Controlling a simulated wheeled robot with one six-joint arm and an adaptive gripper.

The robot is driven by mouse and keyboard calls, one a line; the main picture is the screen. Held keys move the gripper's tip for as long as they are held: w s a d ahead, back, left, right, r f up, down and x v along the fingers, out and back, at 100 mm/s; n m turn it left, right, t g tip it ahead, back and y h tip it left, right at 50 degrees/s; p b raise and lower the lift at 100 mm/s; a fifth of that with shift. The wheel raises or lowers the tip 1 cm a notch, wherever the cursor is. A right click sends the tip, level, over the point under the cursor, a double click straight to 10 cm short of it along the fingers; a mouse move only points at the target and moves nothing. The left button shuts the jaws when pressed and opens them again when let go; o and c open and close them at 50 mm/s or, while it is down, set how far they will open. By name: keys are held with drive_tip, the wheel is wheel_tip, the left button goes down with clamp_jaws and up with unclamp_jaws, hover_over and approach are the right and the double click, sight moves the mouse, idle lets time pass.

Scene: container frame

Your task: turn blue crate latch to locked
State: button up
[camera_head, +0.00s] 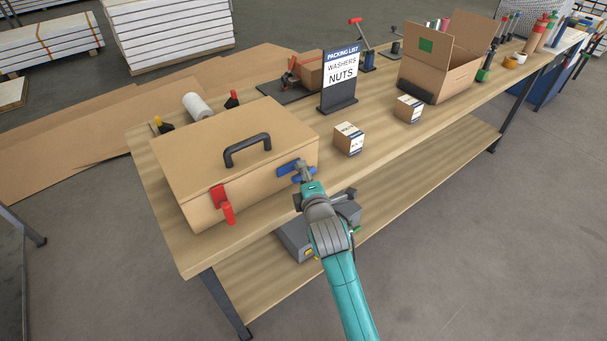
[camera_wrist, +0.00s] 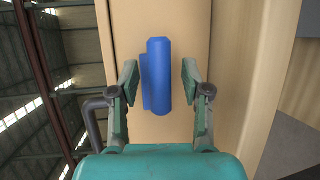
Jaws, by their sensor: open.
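A tan crate (camera_head: 215,150) with a black top handle (camera_head: 247,149) sits at the near left end of the workbench. Its blue latch (camera_head: 287,169) is on the front face, toward the right end. In the wrist view the blue latch (camera_wrist: 158,76) is a long bar with a narrower plate beside it. My gripper (camera_head: 301,174) is open at the blue latch. In the wrist view the fingers of my gripper (camera_wrist: 159,82) stand on either side of the bar, with gaps showing on both sides. In the head view my gripper partly hides the latch.
A red latch (camera_head: 222,203) is on the crate's front left, its lever hanging down. Small boxes (camera_head: 348,139), a packing-list sign (camera_head: 340,82) and an open carton (camera_head: 435,75) stand to the right. A grey case (camera_head: 296,241) lies on the lower shelf.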

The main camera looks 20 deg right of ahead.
drive_tip(key=shift+w+f, duration=0.1)
drive_tip(key=shift+w, duration=0.2)
clamp_jaws()
